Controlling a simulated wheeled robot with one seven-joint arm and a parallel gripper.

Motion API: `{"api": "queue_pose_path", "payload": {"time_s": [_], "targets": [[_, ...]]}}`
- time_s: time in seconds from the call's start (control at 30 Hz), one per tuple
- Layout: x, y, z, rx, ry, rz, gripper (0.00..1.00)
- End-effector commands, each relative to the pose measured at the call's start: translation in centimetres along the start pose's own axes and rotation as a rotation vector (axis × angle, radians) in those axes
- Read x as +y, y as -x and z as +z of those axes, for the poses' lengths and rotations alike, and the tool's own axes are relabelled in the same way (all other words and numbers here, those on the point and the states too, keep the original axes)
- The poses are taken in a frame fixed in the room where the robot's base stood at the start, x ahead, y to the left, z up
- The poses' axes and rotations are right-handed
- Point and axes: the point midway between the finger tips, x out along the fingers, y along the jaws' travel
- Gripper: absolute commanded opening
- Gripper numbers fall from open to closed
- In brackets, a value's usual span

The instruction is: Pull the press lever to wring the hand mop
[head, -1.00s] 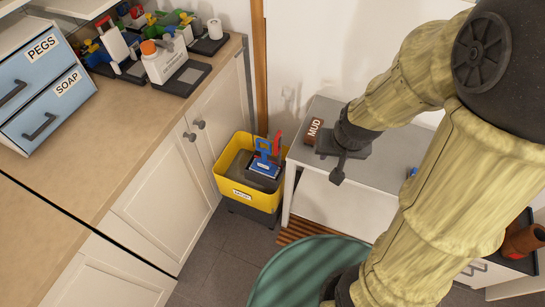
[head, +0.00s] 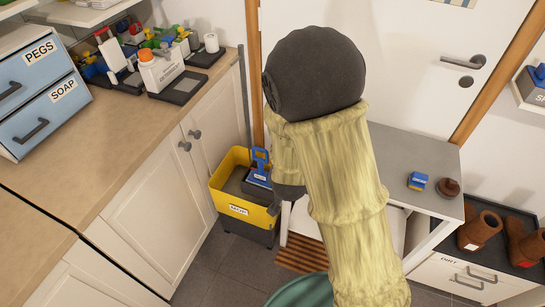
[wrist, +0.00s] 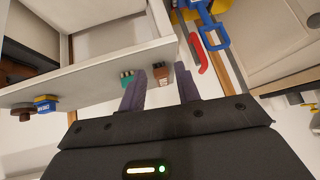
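The yellow mop bucket (head: 232,203) stands on the floor between the counter and the grey bench. A blue handle (head: 261,157) sticks up from it. The wrist view shows the blue handle (wrist: 212,30) at top right, with a red lever (wrist: 197,55) beside it. In the head view the red lever is hidden or cannot be made out. My gripper (wrist: 161,84) is open and empty in the wrist view. Its fingers point towards the bench, and the red lever is to the right of them, apart. In the head view my arm hides most of my gripper.
The grey bench (head: 425,152) carries a blue block (head: 417,181) and a dark brown round item (head: 448,187). A brown brush (wrist: 158,73) and a green brush (wrist: 128,78) show near my fingers. The white-fronted counter (head: 150,215) borders the bucket's left. Boots (head: 480,229) stand at right.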

Motion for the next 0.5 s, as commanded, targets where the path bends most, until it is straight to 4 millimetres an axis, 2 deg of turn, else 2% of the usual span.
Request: {"api": "queue_pose_path", "payload": {"time_s": [0.03, 0.2, 0.37, 0.5], "targets": [[-0.7, -2.0, 1.7, 0.047, 0.01, 0.011, 0.33], [-2.6, -5.1, 3.9, 0.276, 0.023, 0.039, 0.33], [-4.3, -6.3, 5.8, 0.529, 0.07, 0.033, 0.33], [-6.1, -5.6, 7.1, 0.747, 0.121, -0.006, 0.33]]}}
